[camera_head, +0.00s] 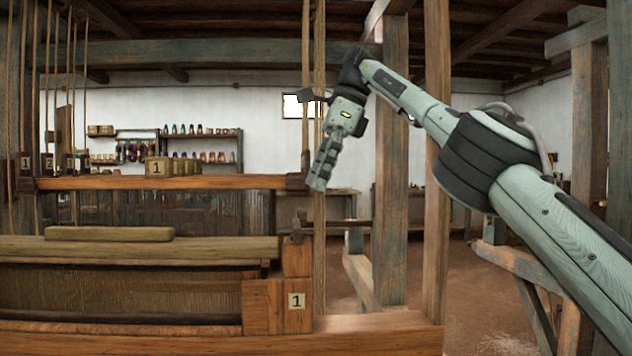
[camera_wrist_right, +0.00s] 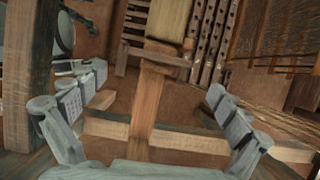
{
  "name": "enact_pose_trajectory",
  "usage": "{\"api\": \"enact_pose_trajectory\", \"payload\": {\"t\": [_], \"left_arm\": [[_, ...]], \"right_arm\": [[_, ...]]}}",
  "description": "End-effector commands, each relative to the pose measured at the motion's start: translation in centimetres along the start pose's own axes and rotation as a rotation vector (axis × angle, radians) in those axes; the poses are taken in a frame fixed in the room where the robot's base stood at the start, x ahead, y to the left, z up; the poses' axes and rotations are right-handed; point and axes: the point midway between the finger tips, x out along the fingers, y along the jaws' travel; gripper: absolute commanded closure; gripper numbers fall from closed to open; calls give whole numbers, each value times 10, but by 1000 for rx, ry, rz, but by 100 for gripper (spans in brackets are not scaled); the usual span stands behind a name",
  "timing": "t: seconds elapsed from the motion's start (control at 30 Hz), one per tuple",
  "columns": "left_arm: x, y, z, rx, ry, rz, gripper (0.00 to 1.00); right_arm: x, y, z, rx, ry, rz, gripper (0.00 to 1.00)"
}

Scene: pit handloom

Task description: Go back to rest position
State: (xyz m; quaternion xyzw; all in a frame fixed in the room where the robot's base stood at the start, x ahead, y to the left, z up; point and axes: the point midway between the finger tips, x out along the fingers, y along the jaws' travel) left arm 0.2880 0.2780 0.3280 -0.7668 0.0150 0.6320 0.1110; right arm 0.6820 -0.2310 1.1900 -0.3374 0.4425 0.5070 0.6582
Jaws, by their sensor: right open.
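My right arm comes in from the right in the head view. Its gripper (camera_head: 322,165) hangs fingers down in front of the white back wall, right of the loom's wooden beam (camera_head: 200,182). In the right wrist view the two fingers of this gripper (camera_wrist_right: 160,115) are spread wide apart with nothing between them. Below them are wooden frame timbers (camera_wrist_right: 150,95) and the brown floor. My left gripper does not show in either view.
Wooden posts (camera_head: 391,160) stand close behind my right arm. Shelves (camera_head: 200,145) of spools hang at the back.

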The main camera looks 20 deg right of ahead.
Motion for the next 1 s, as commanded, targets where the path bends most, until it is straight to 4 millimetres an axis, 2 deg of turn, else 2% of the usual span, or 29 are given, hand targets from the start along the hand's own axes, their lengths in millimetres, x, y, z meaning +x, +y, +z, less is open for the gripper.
{"api": "enact_pose_trajectory", "payload": {"t": [0.13, 0.63, 1.0], "left_arm": [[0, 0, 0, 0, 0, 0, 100], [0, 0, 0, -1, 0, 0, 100], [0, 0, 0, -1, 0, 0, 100]], "right_arm": [[-5, 0, 0, 2, -2, -7, 0], [-4, 0, 0, 1, -2, -5, 0], [19, 0, 0, -4, -1, 6, 0]]}}
